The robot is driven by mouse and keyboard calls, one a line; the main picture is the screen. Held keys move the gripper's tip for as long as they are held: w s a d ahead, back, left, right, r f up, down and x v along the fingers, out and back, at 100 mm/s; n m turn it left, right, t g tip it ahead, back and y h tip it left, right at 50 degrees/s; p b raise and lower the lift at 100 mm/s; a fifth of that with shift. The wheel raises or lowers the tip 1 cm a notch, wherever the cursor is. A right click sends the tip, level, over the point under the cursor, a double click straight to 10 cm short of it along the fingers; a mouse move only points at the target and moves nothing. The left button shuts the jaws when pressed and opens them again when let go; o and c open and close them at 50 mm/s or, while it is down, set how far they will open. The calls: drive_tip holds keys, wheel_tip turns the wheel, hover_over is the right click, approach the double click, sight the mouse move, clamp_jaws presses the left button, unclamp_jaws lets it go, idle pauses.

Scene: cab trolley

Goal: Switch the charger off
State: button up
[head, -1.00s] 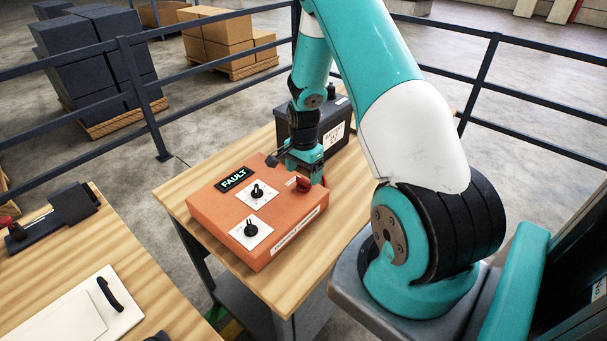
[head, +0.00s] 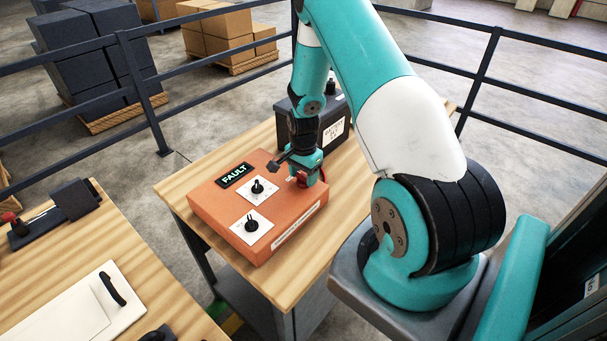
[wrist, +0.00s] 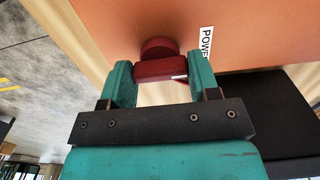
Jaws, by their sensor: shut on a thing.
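The charger is an orange box (head: 220,200) on a wooden-topped bench, with a lit green FAULT display (head: 237,175) on its top. A red power knob (wrist: 158,67) sits on it beside a white label (wrist: 206,42) whose visible letters begin "POW". My gripper (head: 306,176) is at the right back corner of the charger and is shut on the red knob, one finger on each side. In the head view the knob is mostly hidden by my gripper. A white mark shows on the knob's bar in the wrist view.
Two black dials (head: 258,187) (head: 252,225) on white plates are on the charger's top. A dark battery (head: 335,128) stands right behind my gripper. A second bench (head: 75,270) is at the left. Dark railings surround the area.

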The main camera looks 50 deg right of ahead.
drive_tip(key=shift+n, duration=0.3)
drive_tip(key=n+b, duration=0.2)
drive_tip(key=shift+f+n, duration=0.1)
drive_tip(key=shift+n, duration=0.3)
drive_tip(key=n+b, duration=0.2)
drive_tip(key=n, duration=0.3)
drive_tip(key=n+b, duration=0.1)
drive_tip(key=n, duration=0.3)
drive_tip(key=shift+n+b, duration=0.4)
drive_tip(key=n+b, duration=0.1)
drive_tip(key=n, duration=0.3)
drive_tip(key=shift+n, duration=0.3)
drive_tip(key=o, duration=0.9)
